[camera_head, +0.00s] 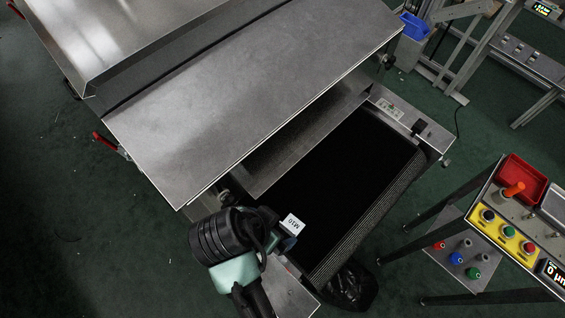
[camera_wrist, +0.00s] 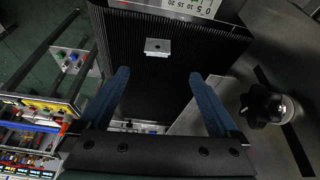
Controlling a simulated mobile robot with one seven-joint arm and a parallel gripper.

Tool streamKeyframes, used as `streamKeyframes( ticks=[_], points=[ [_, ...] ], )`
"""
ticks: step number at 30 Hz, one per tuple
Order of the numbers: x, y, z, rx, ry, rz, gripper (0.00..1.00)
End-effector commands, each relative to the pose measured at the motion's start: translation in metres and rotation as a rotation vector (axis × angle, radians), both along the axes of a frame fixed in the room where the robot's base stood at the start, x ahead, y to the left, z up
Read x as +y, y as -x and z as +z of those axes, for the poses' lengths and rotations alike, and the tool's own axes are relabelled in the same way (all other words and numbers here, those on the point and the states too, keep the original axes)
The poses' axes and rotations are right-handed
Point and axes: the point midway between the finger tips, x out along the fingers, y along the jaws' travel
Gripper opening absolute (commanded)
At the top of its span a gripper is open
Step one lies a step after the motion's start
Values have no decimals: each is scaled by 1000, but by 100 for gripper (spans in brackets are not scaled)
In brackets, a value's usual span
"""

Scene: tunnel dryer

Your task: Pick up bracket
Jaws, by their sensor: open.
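The bracket (camera_wrist: 158,47) is a small light-grey metal piece with a hole in its face. In the wrist view it lies on the black ribbed conveyor belt (camera_wrist: 215,50), near the top middle. My gripper (camera_wrist: 160,74) is open, with its two blue fingers spread wide apart and nothing between them. The bracket shows beyond the fingertips, roughly centred between them, apart from both. In the head view my gripper (camera_head: 289,244) is mostly hidden by my own wrist, over the near left side of the belt (camera_head: 345,175).
The steel dryer hood (camera_head: 250,85) overhangs the belt at the upper left. A black knob (camera_wrist: 265,106) stands beside the belt in the wrist view. A trolley with a red bin (camera_head: 522,180) stands at right.

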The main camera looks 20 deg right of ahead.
Motion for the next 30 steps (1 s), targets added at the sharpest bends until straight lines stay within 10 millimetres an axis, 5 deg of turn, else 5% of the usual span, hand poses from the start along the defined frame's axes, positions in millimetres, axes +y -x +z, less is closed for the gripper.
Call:
streamKeyframes(
  ticks=[9,30],
  points=[
    [-19,-7,-53,3,-1,-2,98],
    [-40,-17,-116,-1,-2,1,98]
  ],
)
